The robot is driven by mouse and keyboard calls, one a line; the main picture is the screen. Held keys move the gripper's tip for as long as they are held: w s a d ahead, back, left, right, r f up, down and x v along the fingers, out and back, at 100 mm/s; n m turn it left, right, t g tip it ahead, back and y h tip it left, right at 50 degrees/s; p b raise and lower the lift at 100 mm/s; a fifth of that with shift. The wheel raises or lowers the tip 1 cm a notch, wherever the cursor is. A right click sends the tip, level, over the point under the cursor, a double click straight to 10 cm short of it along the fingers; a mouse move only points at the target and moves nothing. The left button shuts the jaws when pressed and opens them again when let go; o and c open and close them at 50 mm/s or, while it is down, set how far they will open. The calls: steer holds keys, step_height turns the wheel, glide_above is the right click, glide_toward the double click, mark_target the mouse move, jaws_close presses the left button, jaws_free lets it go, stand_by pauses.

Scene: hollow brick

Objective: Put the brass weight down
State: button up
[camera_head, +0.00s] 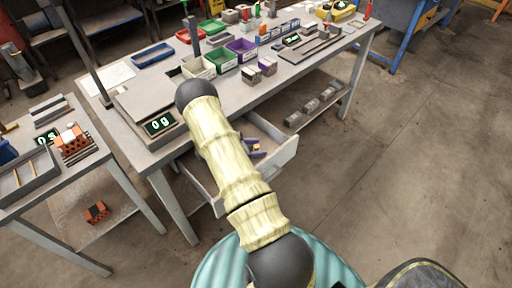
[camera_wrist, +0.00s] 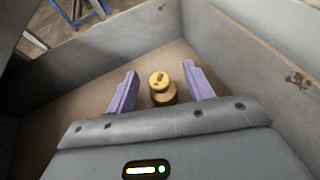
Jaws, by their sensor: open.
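The brass weight (camera_wrist: 161,90), a small knobbed cylinder, stands upright on the floor of an open drawer (camera_wrist: 95,45) in the wrist view. My gripper (camera_wrist: 160,68) is open, with one purple finger on each side of the weight and a visible gap on both sides. In the head view, my gripper (camera_head: 254,151) is down inside the same drawer (camera_head: 287,152), under the workbench. The weight is too small there to make out clearly, and my arm hides part of the drawer.
The drawer walls stand close around my gripper. The grey workbench (camera_head: 140,130) above bears a scale display (camera_head: 159,124) reading 0 g and several coloured bins (camera_head: 243,49). A side table (camera_head: 30,205) stands at left. The floor at right is clear.

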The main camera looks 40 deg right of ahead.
steer(key=shift+r+p, duration=0.35)
steer(key=shift+r, duration=0.05)
steer(key=v, duration=0.7)
steer(key=shift+w+b, duration=0.15)
steer(key=shift+b, duration=0.25)
steer(key=shift+a+r, duration=0.2)
steer(key=shift+a, duration=0.1)
steer(key=shift+d, duration=0.1)
steer(key=shift+r, duration=0.1)
